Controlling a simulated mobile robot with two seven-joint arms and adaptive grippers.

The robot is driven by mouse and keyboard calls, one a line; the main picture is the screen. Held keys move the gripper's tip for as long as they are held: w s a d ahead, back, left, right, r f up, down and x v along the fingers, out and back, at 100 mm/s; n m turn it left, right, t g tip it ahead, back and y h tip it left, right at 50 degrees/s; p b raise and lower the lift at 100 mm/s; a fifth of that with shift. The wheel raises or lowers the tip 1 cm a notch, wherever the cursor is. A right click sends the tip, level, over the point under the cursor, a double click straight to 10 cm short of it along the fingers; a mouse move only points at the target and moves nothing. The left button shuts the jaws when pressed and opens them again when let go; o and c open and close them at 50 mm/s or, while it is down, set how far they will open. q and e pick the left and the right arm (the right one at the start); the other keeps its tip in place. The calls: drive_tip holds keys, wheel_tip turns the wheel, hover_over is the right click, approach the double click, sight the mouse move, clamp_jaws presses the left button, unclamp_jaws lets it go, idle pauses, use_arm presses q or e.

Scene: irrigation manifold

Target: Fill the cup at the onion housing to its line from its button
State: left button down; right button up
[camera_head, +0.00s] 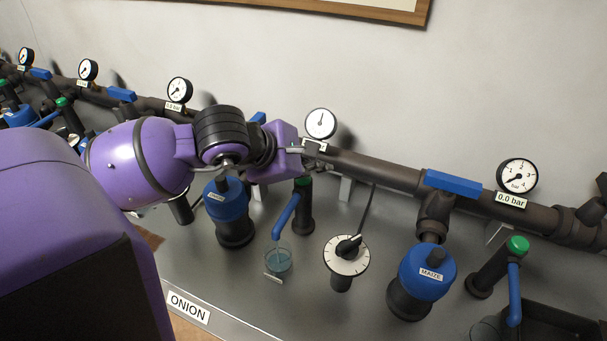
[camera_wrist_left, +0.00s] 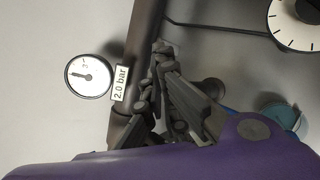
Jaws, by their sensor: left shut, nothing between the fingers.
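The cup (camera_head: 279,263) is clear with bluish liquid in it and stands under a blue spout (camera_head: 286,214). Its line cannot be made out. The green button (camera_head: 303,181) tops the dark post that carries this spout. The blue onion housing (camera_head: 225,199) is left of it, partly behind my arm. My left gripper (camera_head: 316,158) is shut and empty by the dark pipe, just above the button and below a gauge (camera_head: 320,123). In the left wrist view its fingers (camera_wrist_left: 163,62) show against the pipe, beside a 2.0 bar label (camera_wrist_left: 120,83).
A round dial (camera_head: 346,256) stands right of the cup. The blue maize housing (camera_head: 427,268) and another green button (camera_head: 518,244) stand farther right, under a gauge (camera_head: 517,176) marked 0.0 bar. The ONION sign (camera_head: 188,307) is on the front edge. My left arm covers much of the left.

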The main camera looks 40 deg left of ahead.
idle(0.3)
use_arm(q)
drive_tip(key=shift+r+p, duration=0.5)
drive_tip(key=shift+r, duration=0.45)
use_arm(e)
drive_tip(key=shift+w+r, duration=0.4)
drive_tip(key=shift+r, duration=0.2)
use_arm(q)
drive_tip(key=shift+r, duration=0.1)
wheel_tip(320, 180, up, 5)
drive_tip(key=shift+f+p, duration=0.1)
drive_tip(key=shift+p, duration=1.05)
use_arm(e)
drive_tip(key=w+r, duration=0.2)
drive_tip(key=r, duration=0.1)
drive_tip(key=shift+r+t, duration=0.2)
drive_tip(key=shift+t, duration=0.2)
